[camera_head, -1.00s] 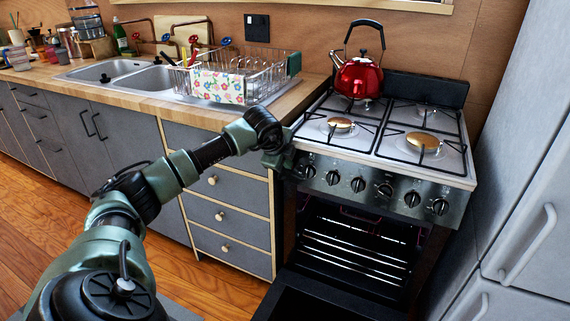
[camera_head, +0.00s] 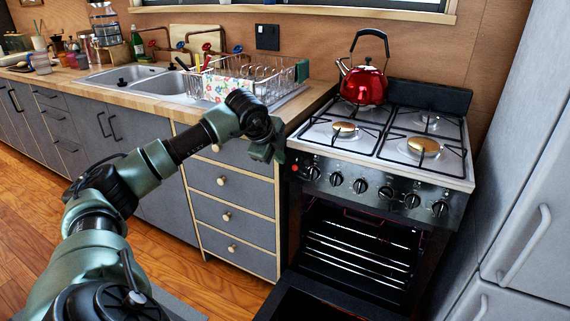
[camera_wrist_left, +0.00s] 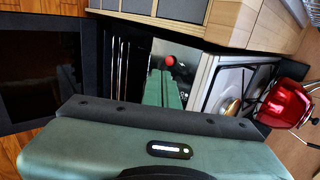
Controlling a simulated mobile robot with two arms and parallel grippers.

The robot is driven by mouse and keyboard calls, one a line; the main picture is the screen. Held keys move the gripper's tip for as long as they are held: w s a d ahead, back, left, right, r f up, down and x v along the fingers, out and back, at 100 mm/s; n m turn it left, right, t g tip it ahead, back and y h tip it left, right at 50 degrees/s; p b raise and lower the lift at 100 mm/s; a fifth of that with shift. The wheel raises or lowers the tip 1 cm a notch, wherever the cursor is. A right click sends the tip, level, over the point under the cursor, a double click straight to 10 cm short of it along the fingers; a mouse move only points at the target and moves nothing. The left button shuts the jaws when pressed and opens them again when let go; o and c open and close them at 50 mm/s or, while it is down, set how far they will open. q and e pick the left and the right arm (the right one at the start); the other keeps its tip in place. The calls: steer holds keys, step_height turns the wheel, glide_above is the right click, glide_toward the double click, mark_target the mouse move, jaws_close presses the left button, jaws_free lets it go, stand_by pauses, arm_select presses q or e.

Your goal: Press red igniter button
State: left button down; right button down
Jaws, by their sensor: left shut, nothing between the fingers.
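The red igniter button (camera_head: 295,168) is a small red spot at the left end of the stove's black control panel. It also shows in the left wrist view (camera_wrist_left: 170,61), just beyond my fingertips. My left gripper (camera_head: 277,150) is at the stove's front left corner, just left of the button. In the left wrist view its green fingers (camera_wrist_left: 165,76) are together with nothing between them and point toward the button. I cannot tell whether they touch it. My right gripper is not in view.
The stove (camera_head: 462,180) has several black knobs and an open oven door (camera_head: 330,303) low in front. A red kettle (camera_head: 364,86) stands on the back left burner. Drawers (camera_head: 225,186) lie to the left and a grey fridge (camera_head: 530,150) to the right.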

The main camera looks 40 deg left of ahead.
arm_select(q)
steer(key=v, duration=0.3)
steer(key=shift+d, duration=0.15)
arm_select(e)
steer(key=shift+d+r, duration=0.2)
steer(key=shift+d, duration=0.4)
